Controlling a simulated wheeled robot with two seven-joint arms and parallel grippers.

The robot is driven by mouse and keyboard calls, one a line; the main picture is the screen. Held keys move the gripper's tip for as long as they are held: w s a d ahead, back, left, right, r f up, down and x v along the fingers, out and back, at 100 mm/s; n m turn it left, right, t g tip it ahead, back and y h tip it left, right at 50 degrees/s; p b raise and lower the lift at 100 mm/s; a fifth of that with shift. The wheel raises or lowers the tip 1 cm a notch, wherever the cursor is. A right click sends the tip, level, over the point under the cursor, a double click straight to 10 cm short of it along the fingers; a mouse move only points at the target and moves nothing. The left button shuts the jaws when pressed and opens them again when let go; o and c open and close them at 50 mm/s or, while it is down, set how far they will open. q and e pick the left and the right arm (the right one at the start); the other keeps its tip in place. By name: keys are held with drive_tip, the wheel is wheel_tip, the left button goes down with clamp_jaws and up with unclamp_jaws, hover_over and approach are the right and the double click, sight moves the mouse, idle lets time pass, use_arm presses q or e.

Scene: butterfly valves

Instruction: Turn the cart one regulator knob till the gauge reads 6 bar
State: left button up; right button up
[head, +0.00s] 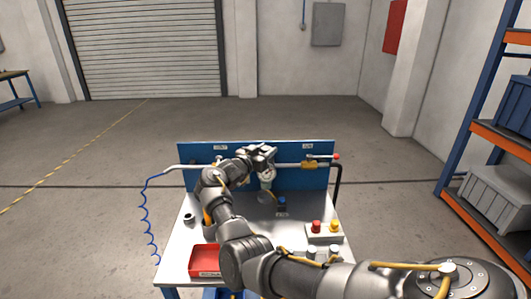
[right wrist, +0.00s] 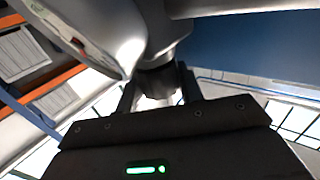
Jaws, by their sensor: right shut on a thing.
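My right gripper (head: 266,170) is at the blue back panel of the cart (head: 235,178), in the middle of its pipe. In the right wrist view its two dark fingers stand on either side of a dark round knob (right wrist: 160,80) under a silvery regulator body (right wrist: 150,28), and they are shut on it. A pale rounded part with a small red mark (right wrist: 78,40) shows at the upper left there; it may be the gauge, but no reading can be made out. In the head view my arm and gripper hide most of the regulator. My left gripper is not in view.
The cart top holds a red tray (head: 204,261), a box with red and yellow buttons (head: 324,232), a small blue-topped part (head: 282,202) and a dark ring (head: 189,218). A yellow-handled valve (head: 309,165) sits on the pipe at right. Blue shelving (head: 490,140) stands far right.

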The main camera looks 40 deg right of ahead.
drive_tip(key=shift+d+r, duration=0.1)
drive_tip(key=shift+r, duration=0.1)
drive_tip(key=o, duration=0.6)
drive_tip(key=shift+o, duration=0.6)
drive_tip(key=shift+d+f, duration=0.1)
drive_tip(key=shift+f, duration=0.05)
drive_tip(key=b+v, duration=0.2)
drive_tip(key=v, duration=0.9)
drive_tip(key=shift+b, duration=0.4)
drive_tip(key=shift+d, duration=0.15)
